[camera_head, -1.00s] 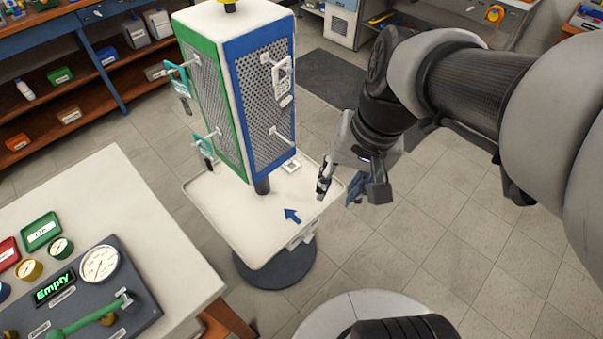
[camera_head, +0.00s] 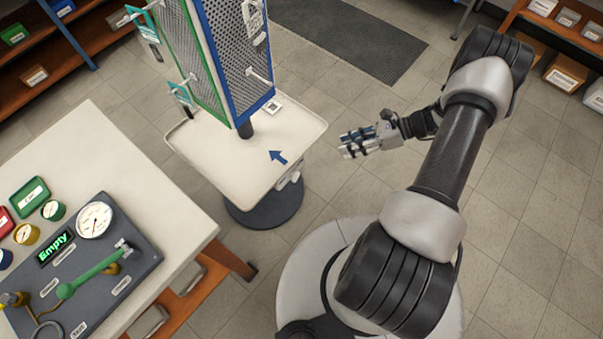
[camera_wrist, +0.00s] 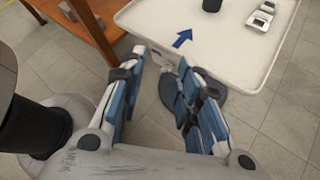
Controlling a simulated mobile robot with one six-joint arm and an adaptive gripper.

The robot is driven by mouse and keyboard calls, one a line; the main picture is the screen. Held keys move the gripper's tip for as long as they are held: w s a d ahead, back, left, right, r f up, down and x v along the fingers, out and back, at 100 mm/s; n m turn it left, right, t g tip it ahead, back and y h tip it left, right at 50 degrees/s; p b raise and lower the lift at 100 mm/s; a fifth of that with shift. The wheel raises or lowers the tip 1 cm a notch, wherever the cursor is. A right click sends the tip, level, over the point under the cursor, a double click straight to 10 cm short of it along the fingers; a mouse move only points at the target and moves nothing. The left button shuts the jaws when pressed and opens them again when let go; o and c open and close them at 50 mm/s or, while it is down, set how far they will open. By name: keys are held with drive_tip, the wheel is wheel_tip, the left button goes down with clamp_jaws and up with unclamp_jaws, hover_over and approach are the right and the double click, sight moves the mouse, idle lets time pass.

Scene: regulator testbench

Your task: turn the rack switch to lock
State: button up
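The rack (camera_head: 225,50) is a tall column with green and blue framed perforated panels, standing on a white tray base (camera_head: 215,160). A small pale fitting (camera_head: 289,181) sits on the tray's front edge; I cannot tell whether it is the rack switch, nor its position. Another small white device (camera_head: 272,107) lies on the tray by the column and shows in the wrist view (camera_wrist: 260,17). My gripper (camera_head: 352,143) is right of the tray, apart from it. In the wrist view my gripper (camera_wrist: 159,60) has its blue-padded fingers spread, with nothing between them.
A white table (camera_head: 130,185) at left carries a gauge panel (camera_head: 85,265) with an "Empty" display. A blue arrow (camera_head: 277,157) marks the tray. Shelves (camera_head: 575,45) stand at upper right. The floor right of the tray is clear around a dark mat (camera_head: 350,40).

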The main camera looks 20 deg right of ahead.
drive_tip(key=s+f+m+t, duration=0.4)
drive_tip(key=f+m, duration=0.3)
drive_tip(key=f, duration=0.5)
drive_tip(key=m+t, duration=0.2)
drive_tip(key=m, duration=0.2)
approach(296, 177)
drive_tip(key=b+x, duration=0.2)
drive_tip(key=x, duration=0.5)
drive_tip(key=shift+w+f+h, duration=0.25)
drive_tip(key=shift+w+h, duration=0.05)
drive_tip(key=shift+w, duration=0.1)
drive_tip(key=shift+a, duration=0.1)
drive_tip(key=shift+c, duration=0.3)
clamp_jaws()
